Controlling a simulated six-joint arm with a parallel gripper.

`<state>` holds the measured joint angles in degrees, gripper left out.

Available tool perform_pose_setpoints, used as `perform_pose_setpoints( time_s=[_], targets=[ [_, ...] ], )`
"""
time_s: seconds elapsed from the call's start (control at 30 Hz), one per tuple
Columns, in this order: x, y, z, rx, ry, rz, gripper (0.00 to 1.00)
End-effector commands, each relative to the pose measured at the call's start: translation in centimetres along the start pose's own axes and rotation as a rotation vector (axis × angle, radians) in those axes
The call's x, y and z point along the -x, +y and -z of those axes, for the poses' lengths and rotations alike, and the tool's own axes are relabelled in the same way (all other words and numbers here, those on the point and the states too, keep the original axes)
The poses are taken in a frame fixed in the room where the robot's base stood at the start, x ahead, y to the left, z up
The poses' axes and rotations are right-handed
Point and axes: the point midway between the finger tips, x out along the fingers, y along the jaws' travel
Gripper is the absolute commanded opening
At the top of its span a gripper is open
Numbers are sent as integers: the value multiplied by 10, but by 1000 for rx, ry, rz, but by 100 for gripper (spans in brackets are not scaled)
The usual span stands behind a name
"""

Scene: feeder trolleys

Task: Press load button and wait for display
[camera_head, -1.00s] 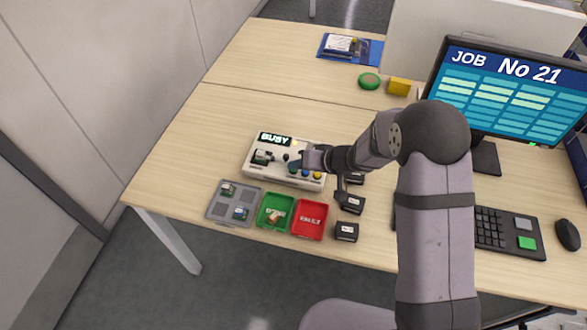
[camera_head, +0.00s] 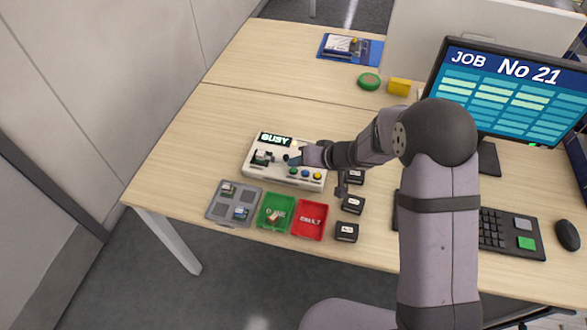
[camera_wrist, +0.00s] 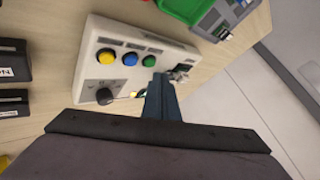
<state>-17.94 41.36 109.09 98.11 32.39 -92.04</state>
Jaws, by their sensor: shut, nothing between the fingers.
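The white test device (camera_head: 262,174) stands on the table, and its display (camera_head: 275,139) reads BUSY. A green button (camera_head: 292,170), a blue button (camera_head: 304,173) and a yellow button (camera_head: 317,176) line its front edge; their labels are too small to read. In the wrist view the green button (camera_wrist: 149,61) is nearest my fingertips. A dark knob (camera_wrist: 105,96) and a lit lamp beside the fingers also show there. My gripper (camera_wrist: 159,80) is shut and empty, low over the device panel. Whether it touches the panel cannot be told.
A grey tray (camera_head: 222,217), a green bin (camera_head: 262,222) and a red bin (camera_head: 309,236) stand in front of the device. Several black boxes (camera_head: 347,232) are at the right. A monitor (camera_head: 508,92) shows JOB No 21. The table left of the device is clear.

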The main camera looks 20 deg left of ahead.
Motion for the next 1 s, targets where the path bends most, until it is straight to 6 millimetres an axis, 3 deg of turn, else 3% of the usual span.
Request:
perform_pose_setpoints(
  time_s=[0.6,1.0],
  targets=[
    [33,-24,24,1,1,0,0],
    [34,-25,25,1,0,0,0]
  ],
)
